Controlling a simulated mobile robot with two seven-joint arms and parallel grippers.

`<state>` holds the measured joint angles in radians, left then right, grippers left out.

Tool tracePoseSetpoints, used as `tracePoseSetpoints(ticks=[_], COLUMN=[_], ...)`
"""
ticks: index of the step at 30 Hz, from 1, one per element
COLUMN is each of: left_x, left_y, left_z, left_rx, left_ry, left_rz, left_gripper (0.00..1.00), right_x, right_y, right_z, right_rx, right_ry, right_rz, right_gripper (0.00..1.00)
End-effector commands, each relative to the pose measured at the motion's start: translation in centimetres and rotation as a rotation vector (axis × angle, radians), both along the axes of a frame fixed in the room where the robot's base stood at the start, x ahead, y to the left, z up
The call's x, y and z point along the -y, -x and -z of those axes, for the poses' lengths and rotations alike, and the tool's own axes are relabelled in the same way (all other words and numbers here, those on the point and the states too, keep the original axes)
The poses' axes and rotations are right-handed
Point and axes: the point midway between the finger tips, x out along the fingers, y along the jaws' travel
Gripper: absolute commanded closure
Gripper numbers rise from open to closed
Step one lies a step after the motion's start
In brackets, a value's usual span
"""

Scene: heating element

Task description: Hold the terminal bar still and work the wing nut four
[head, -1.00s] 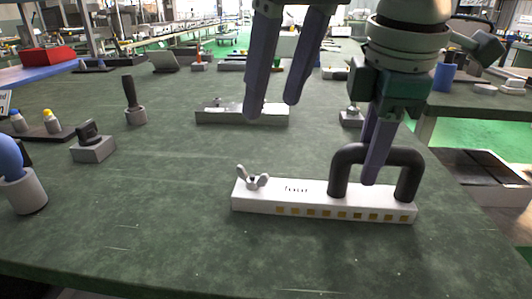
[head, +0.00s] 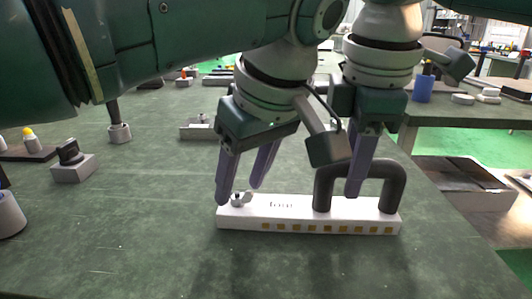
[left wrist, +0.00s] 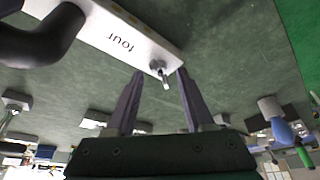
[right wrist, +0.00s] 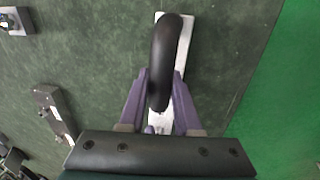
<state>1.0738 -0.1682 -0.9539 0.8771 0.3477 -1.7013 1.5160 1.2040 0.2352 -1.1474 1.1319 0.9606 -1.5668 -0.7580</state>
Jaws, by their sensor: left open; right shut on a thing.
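The white terminal bar (head: 290,208), marked "four", lies on the green table with a black arched handle (head: 394,185) at its right end. It also shows in the left wrist view (left wrist: 125,18). The metal wing nut (head: 240,198) sits on the bar's left end. My left gripper (head: 240,195) is open, with its fingers around the wing nut's end of the bar; in the left wrist view the wing nut (left wrist: 158,68) lies between and just beyond the fingertips. My right gripper (head: 356,190) is shut on the black handle, seen between its fingers in the right wrist view (right wrist: 163,60).
Another bar (head: 198,130) lies behind on the table. A grey block with a black knob (head: 73,165) and a small stand with a black upright handle (head: 119,132) stand at the left. The table in front of the bar is clear.

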Motion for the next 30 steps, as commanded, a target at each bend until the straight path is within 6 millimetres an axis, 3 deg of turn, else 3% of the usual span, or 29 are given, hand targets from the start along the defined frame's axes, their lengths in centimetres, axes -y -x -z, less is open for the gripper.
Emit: tracePoseSetpoints(ticks=[12, 26, 30], left_x=[-0.30, -0.28, -0.28], left_y=[-0.31, -0.31, -0.31], left_z=[1.06, 1.01, 1.01], left_rx=[0.000, 0.001, 0.001], left_ry=[0.001, 0.001, 0.001], left_rz=[0.000, 0.000, 0.000], left_gripper=[0.47, 0.98, 1.00], right_x=[-0.01, -0.01, -0.01], right_y=[0.00, 0.00, 0.00], right_z=[0.00, 0.01, 0.01], right_rx=[0.000, 0.000, 0.000], right_ry=[0.000, 0.000, 0.000], right_rz=[0.000, 0.000, 0.000], right_gripper=[1.00, 1.00, 1.00])
